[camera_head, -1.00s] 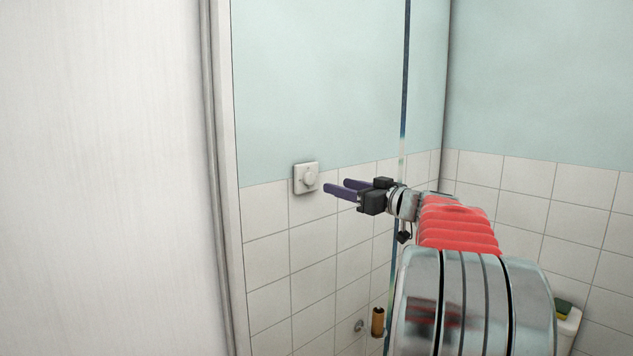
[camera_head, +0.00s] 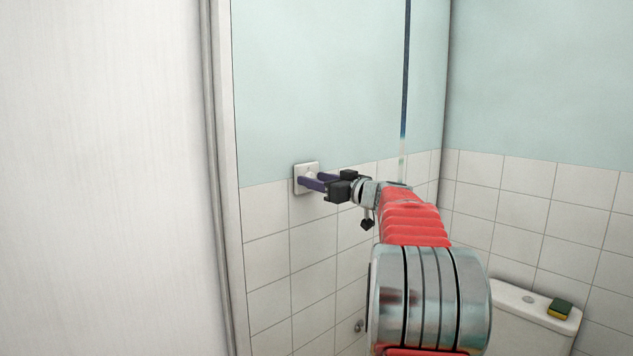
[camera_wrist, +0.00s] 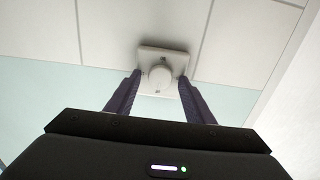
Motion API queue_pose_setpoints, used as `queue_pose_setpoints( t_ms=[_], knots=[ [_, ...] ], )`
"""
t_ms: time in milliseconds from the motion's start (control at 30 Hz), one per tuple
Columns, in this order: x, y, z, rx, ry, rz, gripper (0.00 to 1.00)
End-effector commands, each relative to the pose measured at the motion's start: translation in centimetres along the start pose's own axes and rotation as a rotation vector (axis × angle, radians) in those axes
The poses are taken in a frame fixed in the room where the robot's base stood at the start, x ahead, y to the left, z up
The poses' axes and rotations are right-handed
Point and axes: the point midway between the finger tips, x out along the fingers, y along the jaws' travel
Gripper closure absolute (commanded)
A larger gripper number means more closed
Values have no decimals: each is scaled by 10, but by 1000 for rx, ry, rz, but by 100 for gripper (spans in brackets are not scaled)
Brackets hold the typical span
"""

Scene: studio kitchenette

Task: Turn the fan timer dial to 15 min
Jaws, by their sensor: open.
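The fan timer dial (camera_wrist: 160,74) is a round white knob on a square white wall plate (camera_wrist: 148,56). The plate also shows in the head view (camera_head: 299,171), at the top of the tiled part of the wall. My gripper (camera_wrist: 159,75) is open, with its two dark purple fingers on either side of the dial and a gap showing on both sides. In the head view my gripper (camera_head: 309,180) reaches the plate, and its fingers partly cover the dial. I cannot read any markings on the dial.
A white door or panel (camera_head: 100,180) fills the left side. A thin vertical edge, perhaps glass (camera_head: 405,80), stands near my arm. A white toilet cistern (camera_head: 515,310) with a green and yellow sponge (camera_head: 560,309) is at the lower right. The wall around the plate is clear.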

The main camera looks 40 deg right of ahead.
Motion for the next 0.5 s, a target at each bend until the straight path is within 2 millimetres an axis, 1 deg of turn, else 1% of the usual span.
queue_pose_setpoints(
  t_ms=[67, 500],
  knots=[
    [0, 0, 0, 0, 0, 0, 52],
    [-1, 0, 0, 0, 0, 1, 83]
  ],
)
